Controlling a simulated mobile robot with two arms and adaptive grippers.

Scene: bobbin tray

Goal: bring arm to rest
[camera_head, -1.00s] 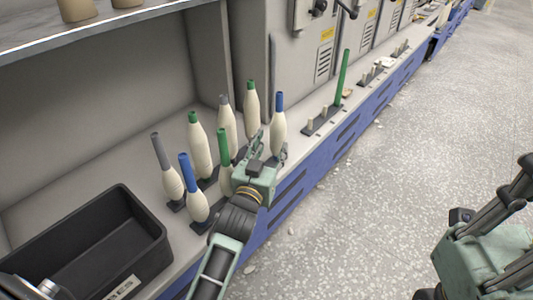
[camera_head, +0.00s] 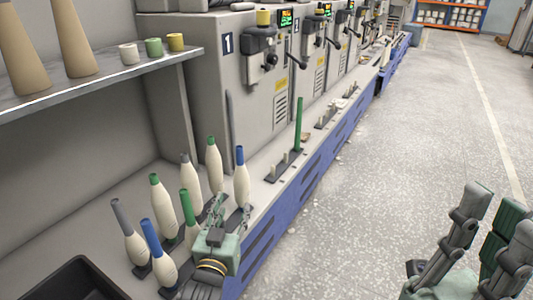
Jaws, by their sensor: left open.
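My left gripper (camera_head: 222,209) is open with nothing between its fingers, low at the front of a group of bobbins on the bench ledge. A green-topped bobbin (camera_head: 190,222) stands just left of it and a blue-topped bobbin (camera_head: 241,180) just behind it; I cannot tell whether it touches either. Further bobbins stand upright in the group: a front blue-topped one (camera_head: 158,255), a grey-topped one (camera_head: 128,235), green-topped ones (camera_head: 163,208) (camera_head: 214,168) and another grey-topped one (camera_head: 188,178).
A black bin (camera_head: 75,285) is cut off at the lower left. A shelf (camera_head: 120,75) with cones and small spools hangs above. Grey machines (camera_head: 255,90) line the bench, with a green tube (camera_head: 299,128) on a peg holder. The floor (camera_head: 400,140) to the right is clear.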

